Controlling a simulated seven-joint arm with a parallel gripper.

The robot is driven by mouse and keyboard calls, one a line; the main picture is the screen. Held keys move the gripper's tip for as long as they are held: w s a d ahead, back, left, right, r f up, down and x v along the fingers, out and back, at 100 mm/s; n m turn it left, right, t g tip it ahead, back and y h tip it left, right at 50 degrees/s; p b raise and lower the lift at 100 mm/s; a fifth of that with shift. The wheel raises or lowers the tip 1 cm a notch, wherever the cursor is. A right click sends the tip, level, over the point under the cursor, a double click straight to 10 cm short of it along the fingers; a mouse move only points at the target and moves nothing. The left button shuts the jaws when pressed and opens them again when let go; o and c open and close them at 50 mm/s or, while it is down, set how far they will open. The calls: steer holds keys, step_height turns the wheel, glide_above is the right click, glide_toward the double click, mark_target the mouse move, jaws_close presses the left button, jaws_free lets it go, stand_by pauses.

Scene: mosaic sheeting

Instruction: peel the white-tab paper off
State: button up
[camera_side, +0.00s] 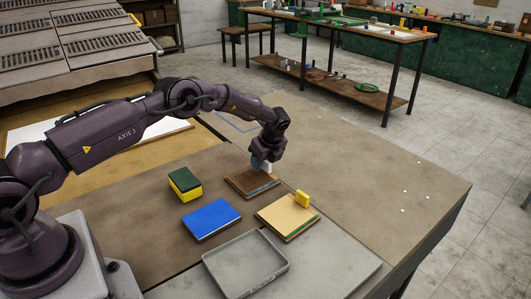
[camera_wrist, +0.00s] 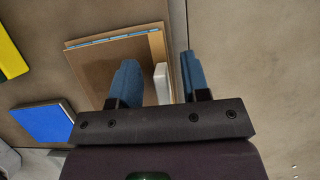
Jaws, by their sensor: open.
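The white tab (camera_side: 268,168) stands at one edge of a brown-topped stack of sheets (camera_side: 247,182). A thin blue layer shows along the stack's edge. In the wrist view the white tab (camera_wrist: 161,78) lies between the two blue fingers of my gripper (camera_wrist: 162,78), with a gap on both sides. My gripper (camera_side: 262,163) is open and low over the tab's edge of the stack. The stack (camera_wrist: 105,60) also shows a tan strip beside the tab. The left finger covers part of the brown top.
A second stack with a tan top (camera_side: 284,216) and a yellow tab (camera_side: 302,198) lies to the front right. A blue block (camera_side: 210,217), a green-and-yellow sponge (camera_side: 184,184) and an empty grey tray (camera_side: 283,270) are nearby. The table's right side is clear.

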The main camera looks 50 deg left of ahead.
steer(key=shift+f, duration=0.1)
jaws_close()
stand_by(0.3)
steer(key=shift+r, duration=4.5)
